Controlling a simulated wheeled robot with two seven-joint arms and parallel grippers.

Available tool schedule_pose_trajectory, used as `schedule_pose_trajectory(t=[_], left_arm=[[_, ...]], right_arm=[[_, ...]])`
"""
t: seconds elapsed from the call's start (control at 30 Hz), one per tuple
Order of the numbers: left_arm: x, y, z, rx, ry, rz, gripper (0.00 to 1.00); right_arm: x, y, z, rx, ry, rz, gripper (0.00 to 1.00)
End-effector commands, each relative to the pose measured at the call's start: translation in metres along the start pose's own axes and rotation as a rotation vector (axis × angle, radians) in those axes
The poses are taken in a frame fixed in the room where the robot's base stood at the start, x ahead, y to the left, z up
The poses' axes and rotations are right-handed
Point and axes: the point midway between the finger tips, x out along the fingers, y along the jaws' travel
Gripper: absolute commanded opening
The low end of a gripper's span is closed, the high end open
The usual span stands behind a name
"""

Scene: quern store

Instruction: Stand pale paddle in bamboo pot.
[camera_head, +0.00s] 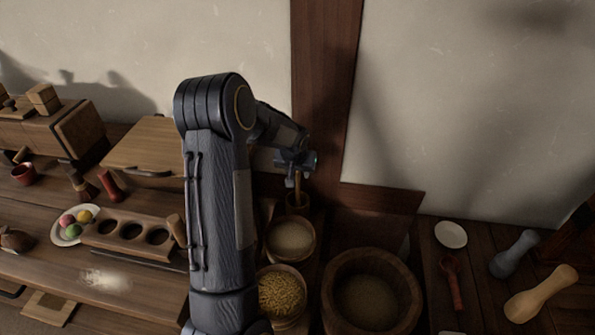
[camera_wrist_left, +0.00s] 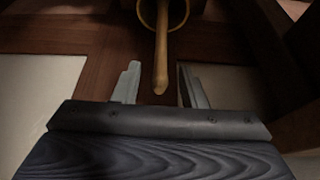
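A small round pot (camera_head: 297,208), seen as the bamboo pot, stands at the back of the bench by the dark wall post. A slim wooden handle, seen as the pale paddle (camera_head: 298,186), rises from it. In the left wrist view the pot's rim (camera_wrist_left: 143,12) is at the top, and the paddle's handle (camera_wrist_left: 161,50) comes out of it, its end between my fingertips. My left gripper (camera_head: 296,161) is above the pot; in the left wrist view its fingers (camera_wrist_left: 160,84) are apart, with a gap on each side of the handle. The paddle's lower end is hidden inside the pot. My right gripper is out of view.
A bowl of pale grain (camera_head: 291,236), a bowl of yellow pieces (camera_head: 283,291) and a large wooden tub (camera_head: 333,297) stand in front of the pot. A red ladle (camera_head: 453,280) and a white saucer (camera_head: 450,234) lie to the right. My left arm hides part of the bench.

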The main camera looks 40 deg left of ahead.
Motion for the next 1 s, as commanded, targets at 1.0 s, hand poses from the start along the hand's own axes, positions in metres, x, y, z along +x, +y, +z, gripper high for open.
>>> schedule_pose_trajectory(t=[1.0], left_arm=[[-0.078, 0.000, 0.000, 0.000, 0.000, 0.000, 0.38]], right_arm=[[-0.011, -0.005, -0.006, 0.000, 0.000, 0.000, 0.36]])
